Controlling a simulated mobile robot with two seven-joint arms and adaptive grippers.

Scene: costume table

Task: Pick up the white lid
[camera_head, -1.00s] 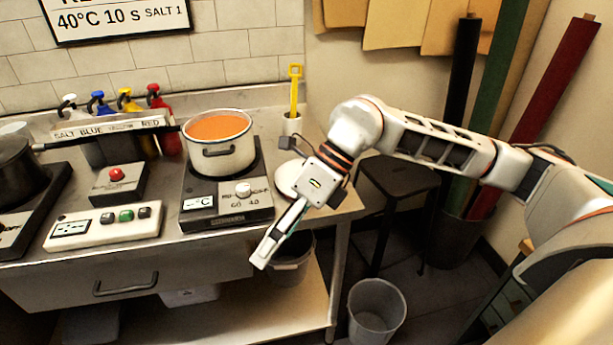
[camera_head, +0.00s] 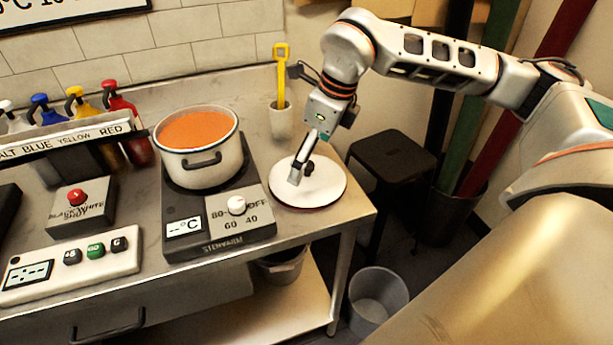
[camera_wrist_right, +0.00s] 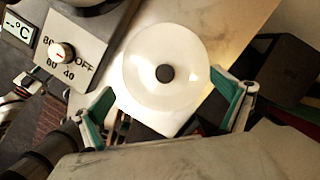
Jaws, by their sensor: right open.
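The white lid (camera_head: 325,187) is a round disc with a dark knob, lying on the metal table near its right front corner, right of the hot plate. In the right wrist view the lid (camera_wrist_right: 150,78) shows whole, its dark knob (camera_wrist_right: 165,73) at its middle. My right gripper (camera_head: 297,180) points down over the lid in the head view and hides part of it. In the right wrist view my right gripper (camera_wrist_right: 172,103) is open, its teal fingers apart on either side of the lid's near part, with nothing between them. My left gripper is not in view.
A white pot (camera_head: 215,165) with orange liquid stands on the hot plate (camera_head: 188,203) left of the lid. A white cup (camera_head: 281,122) with a yellow tool stands behind the lid. A dark stool (camera_head: 393,155) and a bin (camera_head: 378,298) are beyond the table's right edge.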

